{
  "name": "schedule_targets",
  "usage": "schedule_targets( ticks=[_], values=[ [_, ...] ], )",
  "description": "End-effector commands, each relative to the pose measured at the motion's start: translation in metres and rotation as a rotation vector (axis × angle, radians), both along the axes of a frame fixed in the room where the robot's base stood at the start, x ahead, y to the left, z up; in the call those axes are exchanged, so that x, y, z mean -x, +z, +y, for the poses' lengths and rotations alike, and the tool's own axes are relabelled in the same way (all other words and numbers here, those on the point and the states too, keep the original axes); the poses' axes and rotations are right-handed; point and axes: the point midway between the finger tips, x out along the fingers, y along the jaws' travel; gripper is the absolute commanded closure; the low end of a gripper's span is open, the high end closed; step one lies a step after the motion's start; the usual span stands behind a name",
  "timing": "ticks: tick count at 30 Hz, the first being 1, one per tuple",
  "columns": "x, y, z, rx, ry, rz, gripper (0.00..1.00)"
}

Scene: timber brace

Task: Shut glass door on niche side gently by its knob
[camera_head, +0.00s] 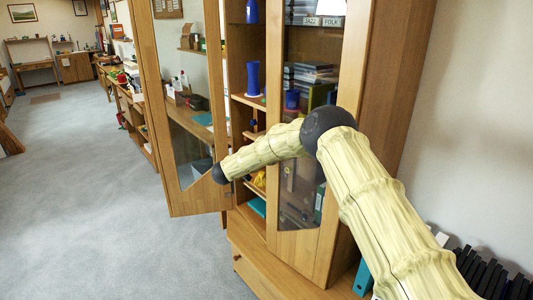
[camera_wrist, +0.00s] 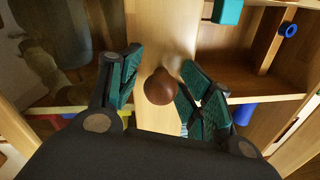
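The glass door (camera_head: 184,100) stands open on the left of the wooden cabinet, its pane in a wooden frame. A round brown knob (camera_wrist: 160,88) sits on a pale wooden strip (camera_wrist: 160,30) in the wrist view. My gripper (camera_wrist: 160,65) is open, with a teal-padded finger on each side of the knob. A gap shows on the left; the right finger looks very close to the knob, and I cannot tell if it touches. In the head view my arm reaches left to the open door's edge; the fingers cannot be made out there.
A second glass door (camera_head: 299,190) on the right looks shut, behind my arm. Open shelves between the doors hold a blue vase (camera_head: 253,78) and other items. Grey carpet (camera_head: 90,200) on the left is clear. A white wall (camera_head: 480,120) stands at right.

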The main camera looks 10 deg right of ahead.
Motion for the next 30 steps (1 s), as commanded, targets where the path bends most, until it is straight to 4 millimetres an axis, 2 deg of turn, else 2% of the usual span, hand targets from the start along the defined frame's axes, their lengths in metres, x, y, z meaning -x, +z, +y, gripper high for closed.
schedule_targets(
  ticks=[17,20,30],
  values=[
    [0.003,-0.001,0.009,-0.001,0.004,0.003,0.49],
    [0.01,-0.001,0.018,-0.001,0.004,0.003,0.49],
    [0.043,-0.002,0.07,0.0,0.005,0.003,0.49]
  ],
)
